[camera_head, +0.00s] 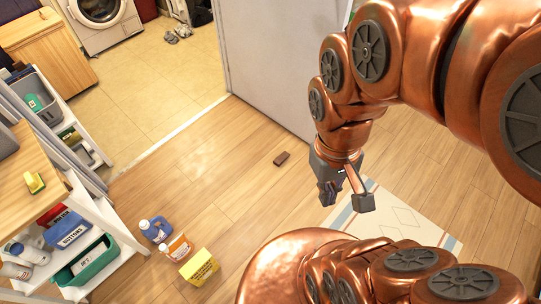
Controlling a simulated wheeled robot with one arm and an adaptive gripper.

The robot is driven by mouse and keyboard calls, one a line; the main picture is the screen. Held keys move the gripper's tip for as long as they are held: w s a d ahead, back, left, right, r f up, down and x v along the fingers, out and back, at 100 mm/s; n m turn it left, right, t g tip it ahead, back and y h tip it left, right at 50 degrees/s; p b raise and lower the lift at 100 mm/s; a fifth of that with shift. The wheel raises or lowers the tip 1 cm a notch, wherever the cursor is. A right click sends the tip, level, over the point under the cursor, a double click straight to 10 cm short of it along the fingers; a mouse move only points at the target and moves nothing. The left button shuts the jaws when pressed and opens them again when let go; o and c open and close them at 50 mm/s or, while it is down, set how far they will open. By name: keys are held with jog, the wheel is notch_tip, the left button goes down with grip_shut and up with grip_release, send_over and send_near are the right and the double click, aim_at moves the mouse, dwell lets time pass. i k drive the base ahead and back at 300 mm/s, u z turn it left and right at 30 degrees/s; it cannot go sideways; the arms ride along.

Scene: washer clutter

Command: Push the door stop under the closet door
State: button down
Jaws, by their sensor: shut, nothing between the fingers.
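The door stop (281,158), a small dark brown block, lies on the wood floor just in front of the closet door. The closet door (268,60) is a tall pale grey panel at top centre, standing ajar by the tiled doorway. Its lower edge runs down to the right behind my arm. A floor gap lies between the door stop and the door. My gripper (346,197) is shut and empty, above the floor to the right of and nearer than the door stop, not touching it.
A blue bottle (155,229), an orange-and-white bottle (177,247) and a yellow box (199,267) stand at the lower left. A white shelf cart (122,234) with bins is at left. A patterned mat (420,226) lies under my gripper. The floor around the door stop is clear.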

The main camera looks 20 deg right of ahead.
aim_at(281, 159)
jog(key=u, duration=0.05)
jog(key=i, duration=1.6)
jog(key=u, duration=1)
jog(key=i, duration=2.35)
jog(key=z, duration=3.6)
